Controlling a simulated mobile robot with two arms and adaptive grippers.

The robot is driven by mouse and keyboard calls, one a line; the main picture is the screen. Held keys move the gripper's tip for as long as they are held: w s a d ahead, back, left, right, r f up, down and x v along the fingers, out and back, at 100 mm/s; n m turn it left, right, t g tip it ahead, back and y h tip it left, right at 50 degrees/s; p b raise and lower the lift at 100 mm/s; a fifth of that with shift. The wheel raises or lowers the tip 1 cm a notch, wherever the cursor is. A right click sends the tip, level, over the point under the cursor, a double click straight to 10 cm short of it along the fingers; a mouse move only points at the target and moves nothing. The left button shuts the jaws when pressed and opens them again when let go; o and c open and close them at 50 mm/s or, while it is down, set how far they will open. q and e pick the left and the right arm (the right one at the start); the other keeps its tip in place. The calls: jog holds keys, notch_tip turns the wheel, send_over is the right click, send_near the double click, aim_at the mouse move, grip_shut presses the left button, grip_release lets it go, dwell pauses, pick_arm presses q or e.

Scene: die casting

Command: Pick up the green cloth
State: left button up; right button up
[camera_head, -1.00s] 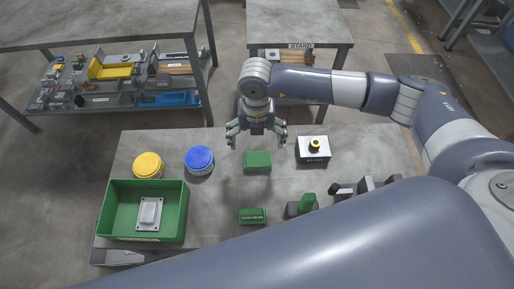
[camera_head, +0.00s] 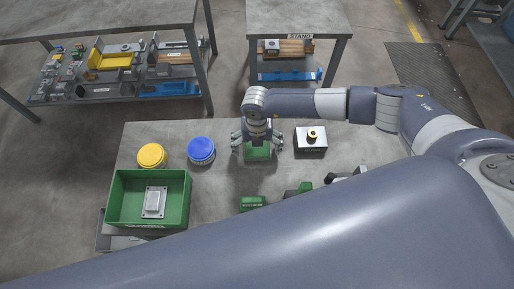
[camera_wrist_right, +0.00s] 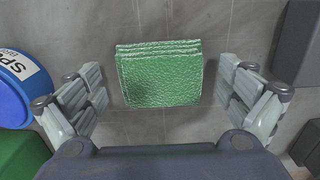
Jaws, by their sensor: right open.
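The green cloth (camera_head: 258,153) lies folded on the grey table. In the right wrist view the folded cloth (camera_wrist_right: 160,78) shows its stacked layers and sits between the spread fingers. My right gripper (camera_head: 257,149) is open and just above the cloth, one finger to each side of it. It also shows in the right wrist view (camera_wrist_right: 160,103), with both fingers apart from the cloth. In the head view the gripper hides part of the cloth. My left gripper is not in view.
A blue-lidded tub (camera_head: 201,148) and a yellow-lidded tub (camera_head: 152,155) stand left of the cloth. A green bin (camera_head: 120,205) holds a metal part (camera_head: 155,201). A smaller green item (camera_head: 252,203) lies nearer.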

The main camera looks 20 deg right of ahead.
jog(key=shift+c, duration=0.8)
jog(key=c, duration=0.9)
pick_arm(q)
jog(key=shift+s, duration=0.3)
pick_arm(e)
jog(key=shift+c, duration=0.2)
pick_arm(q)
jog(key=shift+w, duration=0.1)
